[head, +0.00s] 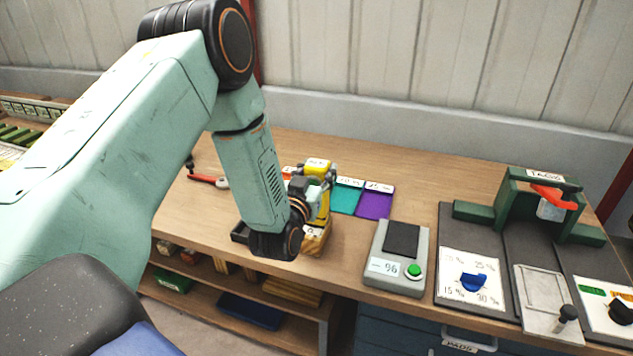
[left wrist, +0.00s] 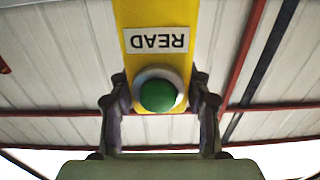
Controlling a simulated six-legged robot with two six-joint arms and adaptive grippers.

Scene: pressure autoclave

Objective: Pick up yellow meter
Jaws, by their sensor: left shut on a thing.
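The yellow meter (head: 323,205) is upright above the wooden workbench, partly hidden behind my left wrist in the head view. In the left wrist view the yellow meter (left wrist: 208,30) shows a READ label and a green button. My left gripper (head: 318,176) is shut on the meter. In the left wrist view its two fingers (left wrist: 159,100) press on the meter's sides at the height of the green button. A wooden block (head: 316,240) shows just below the meter; I cannot tell whether they touch. My right gripper is not in view.
Teal (head: 345,198) and purple (head: 374,203) mats lie right of the meter. A grey device (head: 397,262) with a green button stands nearer the front edge. A red-handled tool (head: 205,179) lies to the left.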

